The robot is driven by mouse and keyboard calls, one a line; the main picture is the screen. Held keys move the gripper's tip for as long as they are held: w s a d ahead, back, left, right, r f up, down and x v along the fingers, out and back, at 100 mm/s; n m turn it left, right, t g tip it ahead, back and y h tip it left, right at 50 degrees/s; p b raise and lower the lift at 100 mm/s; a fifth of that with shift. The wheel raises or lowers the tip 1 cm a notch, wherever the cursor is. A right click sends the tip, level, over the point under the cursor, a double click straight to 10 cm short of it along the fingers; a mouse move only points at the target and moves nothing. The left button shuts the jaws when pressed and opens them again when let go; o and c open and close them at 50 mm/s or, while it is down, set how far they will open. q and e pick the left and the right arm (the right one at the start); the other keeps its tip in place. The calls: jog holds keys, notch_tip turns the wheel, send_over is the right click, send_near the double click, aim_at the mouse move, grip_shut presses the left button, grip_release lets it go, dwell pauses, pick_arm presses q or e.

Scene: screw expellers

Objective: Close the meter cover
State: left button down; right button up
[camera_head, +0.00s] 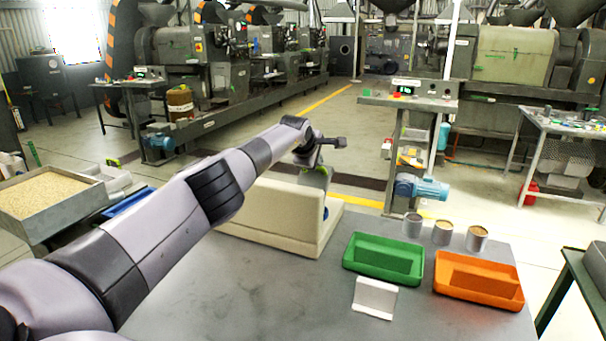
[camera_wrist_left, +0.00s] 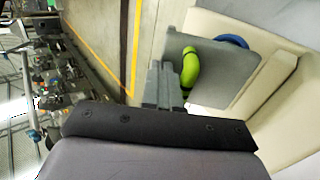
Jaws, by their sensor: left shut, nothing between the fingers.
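A cream meter housing (camera_head: 270,208) stands on the grey table, its broad side toward me. Its cream wall and ledge show at the right of the left wrist view (camera_wrist_left: 275,95). A grey-green panel (camera_wrist_left: 228,72) with a blue rounded part (camera_wrist_left: 232,40) sits beside the cream wall there. I cannot tell for sure which part is the cover or how far it stands open. My left gripper (camera_head: 317,168) is at the housing's far upper right edge. Its shut, empty fingers (camera_wrist_left: 186,75), with a yellow-green pad, overlap the panel in the wrist view; contact is unclear. My right gripper is out of view.
On the table (camera_head: 240,300) at the right are a green tray (camera_head: 352,268), an orange tray (camera_head: 450,290), a small white stand (camera_head: 375,298) and several filled cups (camera_head: 442,233). A grain bin (camera_head: 50,237) is at left. The table's front middle is clear.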

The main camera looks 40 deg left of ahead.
aim_at(316, 172)
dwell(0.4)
pick_arm(q)
jog(key=shift+r+p, duration=0.55)
jog(key=shift+r, duration=0.05)
notch_tip(316, 172, up, 4)
jog(key=p, duration=0.3)
jog(key=shift+w+a, duration=0.1)
jog(key=shift+w, duration=0.05)
jog(key=shift+w+r, duration=0.2)
jog(key=shift+r, duration=2.2)
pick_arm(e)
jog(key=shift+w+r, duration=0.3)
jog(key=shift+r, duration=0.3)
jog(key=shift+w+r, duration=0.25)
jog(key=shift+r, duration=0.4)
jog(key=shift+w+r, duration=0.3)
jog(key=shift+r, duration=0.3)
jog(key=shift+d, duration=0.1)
